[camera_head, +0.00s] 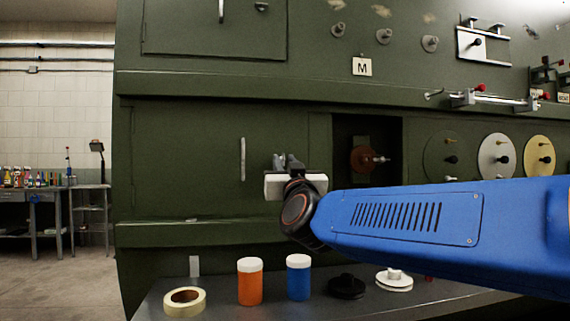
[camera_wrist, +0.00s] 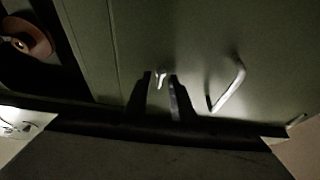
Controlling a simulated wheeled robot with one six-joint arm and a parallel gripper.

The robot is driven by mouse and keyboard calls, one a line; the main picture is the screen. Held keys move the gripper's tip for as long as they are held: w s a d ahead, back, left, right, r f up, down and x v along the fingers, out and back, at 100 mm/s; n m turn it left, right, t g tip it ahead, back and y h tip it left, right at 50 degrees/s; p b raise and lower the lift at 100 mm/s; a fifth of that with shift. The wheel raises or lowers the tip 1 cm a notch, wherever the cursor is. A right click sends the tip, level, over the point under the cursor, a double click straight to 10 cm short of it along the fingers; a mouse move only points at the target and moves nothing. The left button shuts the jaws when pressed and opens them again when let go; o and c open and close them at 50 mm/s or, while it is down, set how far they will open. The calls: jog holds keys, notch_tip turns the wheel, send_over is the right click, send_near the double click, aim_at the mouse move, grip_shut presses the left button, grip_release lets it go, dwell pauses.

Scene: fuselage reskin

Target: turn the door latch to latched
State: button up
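The green door (camera_head: 185,150) is flush in the wall in the head view, with an upright silver handle (camera_head: 242,158). The handle also shows in the wrist view (camera_wrist: 228,84), right of my fingers. The small silver door latch (camera_wrist: 160,78) shows in the wrist view between the tips of my gripper (camera_wrist: 160,79). In the head view my gripper (camera_head: 287,162) is at the door's right side and hides the latch. The two dark fingers are apart, with the latch in the gap. I cannot tell whether they touch it. The latch's exact angle is unclear.
Right of the door is a dark opening (camera_head: 345,130) with a brown disc (camera_head: 364,159). A ledge (camera_head: 160,236) runs below the door. The bench (camera_head: 222,308) below holds a tape roll (camera_head: 184,302), an orange jar (camera_head: 250,284) and a blue jar (camera_head: 299,280).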

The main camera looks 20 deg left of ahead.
grip_shut()
jog(key=shift+m, duration=0.5)
jog(key=m+h, duration=0.1)
jog(key=m, duration=0.1)
jog(key=m+t+h, duration=0.1)
jog(key=m+h, duration=0.1)
jog(key=m, duration=0.1)
jog(key=shift+s+a, duration=0.1)
jog(key=shift+a, duration=0.1)
jog(key=m+h, duration=0.2)
jog(key=m, duration=0.3)
jog(key=shift+r, duration=0.15)
jog(key=m+h, duration=0.1)
jog(key=m, duration=0.2)
jog(key=m+h, duration=0.1)
jog(key=m, duration=0.2)
jog(key=shift+s+a+r+m+g+h, duration=0.1)
jog(key=shift+m+g+h, duration=0.3)
jog(key=m+g+h, duration=0.1)
jog(key=m, duration=0.3)
jog(key=shift+r, duration=0.1)
jog(key=shift+m+g, duration=0.3)
jog(key=shift+m, duration=0.1)
